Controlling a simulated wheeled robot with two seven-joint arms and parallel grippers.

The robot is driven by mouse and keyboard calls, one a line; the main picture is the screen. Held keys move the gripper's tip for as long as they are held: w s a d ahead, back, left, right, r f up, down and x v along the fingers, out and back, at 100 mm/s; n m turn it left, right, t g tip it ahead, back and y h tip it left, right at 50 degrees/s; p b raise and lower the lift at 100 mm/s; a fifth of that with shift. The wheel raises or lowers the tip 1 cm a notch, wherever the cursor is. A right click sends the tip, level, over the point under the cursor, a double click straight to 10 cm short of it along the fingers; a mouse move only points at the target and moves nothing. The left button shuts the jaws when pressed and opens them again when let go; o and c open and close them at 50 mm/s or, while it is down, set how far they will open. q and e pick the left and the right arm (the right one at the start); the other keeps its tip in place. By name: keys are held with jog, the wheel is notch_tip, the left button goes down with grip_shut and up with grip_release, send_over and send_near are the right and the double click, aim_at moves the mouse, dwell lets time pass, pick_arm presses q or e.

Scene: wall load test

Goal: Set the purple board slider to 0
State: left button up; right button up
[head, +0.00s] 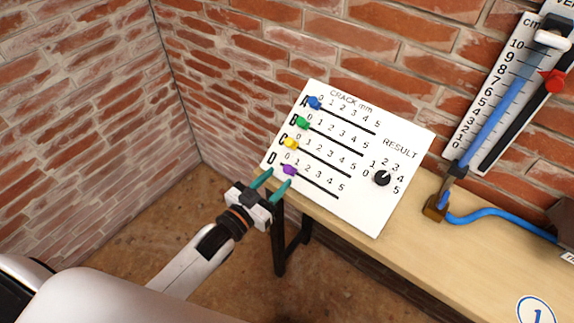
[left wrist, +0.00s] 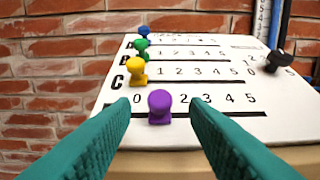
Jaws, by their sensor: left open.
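The purple slider (head: 289,169) is on the bottom track, row D, of the white board (head: 345,215). In the left wrist view the purple slider (left wrist: 159,106) covers the place between the printed 0 and 2, so it stands near 1. My left gripper (head: 277,178) is open, with teal fingers at the board's lower left edge. In the left wrist view the fingers frame the slider left and right, with a gap on each side. I cannot tell how far the fingertips are in front of it. My right gripper is not in view.
Blue (head: 314,103), green (head: 302,123) and yellow (head: 290,143) sliders sit at the left of the rows above. A black result knob (head: 382,178) is on the board's right. The board stands on a wooden bench (head: 420,225) against a brick wall. A blue gauge (head: 500,100) hangs right.

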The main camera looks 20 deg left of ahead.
aim_at(285, 171)
pick_arm(q)
jog(key=x, duration=0.5)
jog(key=shift+w+d, duration=0.1)
jog(key=shift+p, duration=0.3)
grip_shut()
